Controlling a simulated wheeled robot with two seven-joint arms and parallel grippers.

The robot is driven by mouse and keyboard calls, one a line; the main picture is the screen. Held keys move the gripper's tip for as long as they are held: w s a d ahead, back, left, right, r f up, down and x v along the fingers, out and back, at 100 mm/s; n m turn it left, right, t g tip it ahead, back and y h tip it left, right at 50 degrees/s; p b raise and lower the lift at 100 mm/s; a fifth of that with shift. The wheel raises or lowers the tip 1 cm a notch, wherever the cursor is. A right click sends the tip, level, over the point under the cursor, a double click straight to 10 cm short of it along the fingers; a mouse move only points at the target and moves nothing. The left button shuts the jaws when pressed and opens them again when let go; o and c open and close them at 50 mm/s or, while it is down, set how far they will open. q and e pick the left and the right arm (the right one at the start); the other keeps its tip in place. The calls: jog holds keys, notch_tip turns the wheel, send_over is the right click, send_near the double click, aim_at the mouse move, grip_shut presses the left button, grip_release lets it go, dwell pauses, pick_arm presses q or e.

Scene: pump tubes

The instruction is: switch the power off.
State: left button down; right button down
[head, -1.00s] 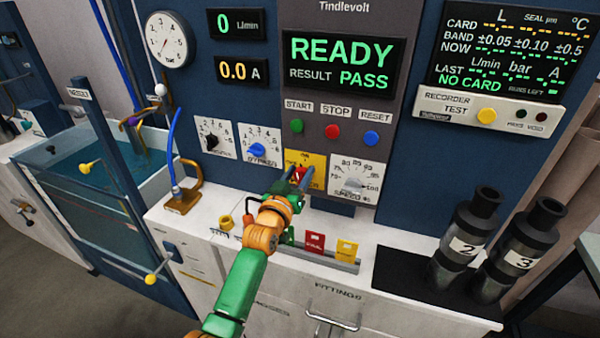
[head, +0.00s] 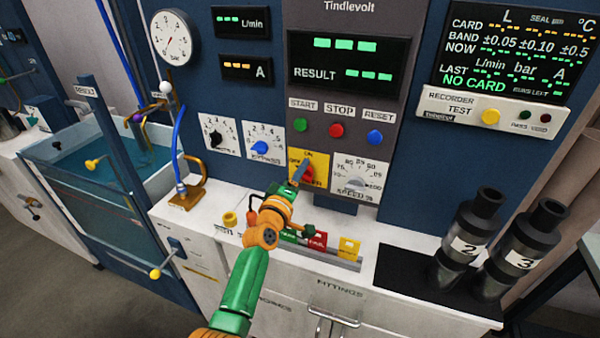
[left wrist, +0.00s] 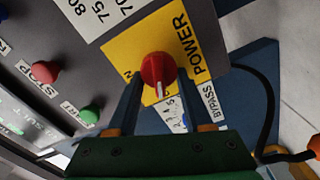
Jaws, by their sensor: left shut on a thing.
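The red power knob (head: 309,175) sits on a yellow plate (head: 318,160) low on the control panel, with ON at the top. In the left wrist view the knob (left wrist: 157,72) lies between my left gripper's fingers (left wrist: 161,84), which are shut on it. The white mark on the knob points down in that picture, toward the bypass side. The word POWER shows on the plate; an OFF mark cannot be made out. In the head view my left gripper (head: 301,173) partly covers the knob and plate. My right gripper is not in view.
The bypass dial (head: 262,148) and speed dial (head: 357,178) flank the plate. Green start, red stop (head: 336,131) and blue reset buttons sit above.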

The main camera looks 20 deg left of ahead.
pick_arm(q)
jog(key=shift+f+n, duration=0.15)
jog(key=shift+n, duration=0.95)
jog(key=shift+f+n, duration=0.15)
jog(key=shift+n, duration=0.95)
jog(key=shift+c, duration=1.6)
grip_release()
jog(key=shift+s, duration=0.25)
jog(key=s+p, duration=0.1)
jog(key=s, duration=0.5)
jog(key=shift+s+a, duration=0.15)
jog(key=shift+s, duration=0.2)
jog(key=shift+w, duration=0.1)
